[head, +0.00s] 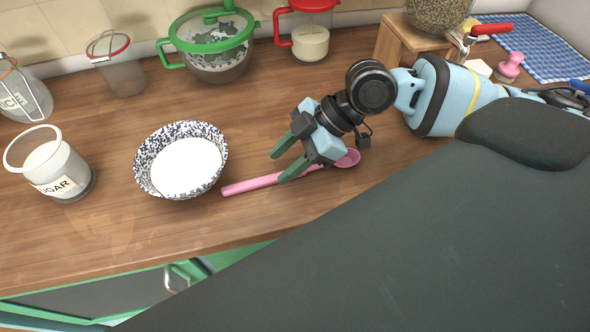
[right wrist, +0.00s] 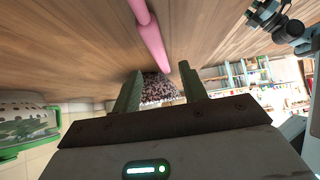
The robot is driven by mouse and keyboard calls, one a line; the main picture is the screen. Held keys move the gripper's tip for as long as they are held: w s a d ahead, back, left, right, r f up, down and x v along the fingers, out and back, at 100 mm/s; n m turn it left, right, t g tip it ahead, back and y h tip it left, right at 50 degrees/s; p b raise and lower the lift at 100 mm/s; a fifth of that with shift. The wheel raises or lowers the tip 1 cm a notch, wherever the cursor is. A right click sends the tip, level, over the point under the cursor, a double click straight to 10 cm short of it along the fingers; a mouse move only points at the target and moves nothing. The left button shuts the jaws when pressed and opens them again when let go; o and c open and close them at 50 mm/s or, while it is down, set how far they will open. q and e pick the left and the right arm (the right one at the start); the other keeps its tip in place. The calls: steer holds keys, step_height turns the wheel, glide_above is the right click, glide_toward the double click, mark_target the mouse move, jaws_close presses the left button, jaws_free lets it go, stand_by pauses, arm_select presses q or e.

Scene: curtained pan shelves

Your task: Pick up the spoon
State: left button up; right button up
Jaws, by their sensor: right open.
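A pink spoon (head: 252,184) lies on the wooden counter, its handle pointing left toward the bowl and its round head at the right. My right gripper (head: 276,166) is open above the spoon, and its fingers and wrist hide part of the handle. In the right wrist view the pink spoon (right wrist: 152,44) shows beyond the open fingers (right wrist: 160,85), with nothing between them. I cannot tell whether the fingers touch the spoon. My left gripper is not in view.
A speckled bowl (head: 142,172) of white contents stands left of the spoon. A sugar jar (head: 52,172) is farther left. A green-lidded pot (head: 215,50), a red-lidded jug (head: 310,35) and a wooden stand (head: 400,42) line the back. The counter's front edge is close.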

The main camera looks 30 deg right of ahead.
mark_target(265, 178)
steer(key=x, duration=0.4)
steer(key=shift+a, duration=0.1)
steer(key=shift+c, duration=0.2)
jaws_close()
